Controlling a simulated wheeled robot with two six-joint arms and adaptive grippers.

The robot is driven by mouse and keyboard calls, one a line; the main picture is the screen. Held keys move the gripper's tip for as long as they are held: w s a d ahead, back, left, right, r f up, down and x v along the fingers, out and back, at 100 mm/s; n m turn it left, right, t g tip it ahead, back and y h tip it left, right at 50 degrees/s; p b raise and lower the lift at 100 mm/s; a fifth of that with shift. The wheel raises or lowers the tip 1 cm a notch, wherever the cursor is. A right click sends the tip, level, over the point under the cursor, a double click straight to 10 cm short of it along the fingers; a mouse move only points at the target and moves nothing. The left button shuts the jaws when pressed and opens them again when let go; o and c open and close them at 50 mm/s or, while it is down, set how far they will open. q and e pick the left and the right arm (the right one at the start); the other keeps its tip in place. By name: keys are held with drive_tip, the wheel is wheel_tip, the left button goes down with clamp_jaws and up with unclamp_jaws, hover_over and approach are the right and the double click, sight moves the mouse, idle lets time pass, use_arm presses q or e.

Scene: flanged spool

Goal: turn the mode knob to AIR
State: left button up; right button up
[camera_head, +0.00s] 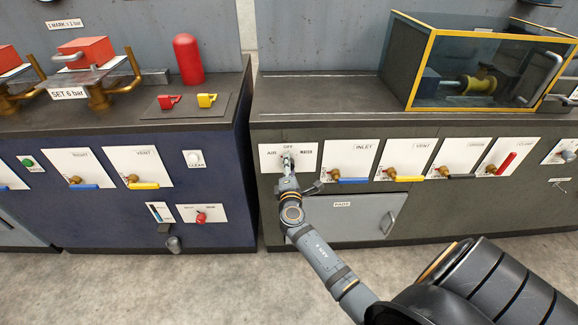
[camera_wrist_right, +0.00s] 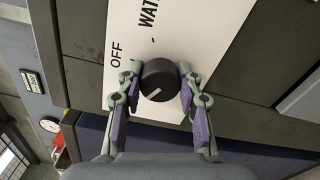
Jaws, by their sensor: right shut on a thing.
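The mode knob (camera_wrist_right: 158,76) is round and black, on a white plate (camera_wrist_right: 210,40) with OFF and WATER lettering. In the head view the plate (camera_head: 306,166) is on the dark cabinet's front, with a label at left, OFF at top and WATER at right. My right gripper (camera_head: 287,161) reaches it from below and hides most of the knob. In the right wrist view the gripper (camera_wrist_right: 158,84) is shut on the knob, one finger on each side. The knob's pale mark slants toward the lower left; the AIR label is not visible there. My left gripper is out of view.
Valve plates with blue (camera_head: 350,180), yellow and red (camera_head: 506,163) handles line the cabinet to the right. Below is a panel door with a handle (camera_head: 390,222). A glass case (camera_head: 480,65) stands on top. A blue cabinet (camera_head: 110,215) stands left across a narrow gap.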

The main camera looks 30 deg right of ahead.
drive_tip(key=o, duration=1.2)
drive_tip(key=v, duration=1.2)
drive_tip(key=shift+s, duration=0.1)
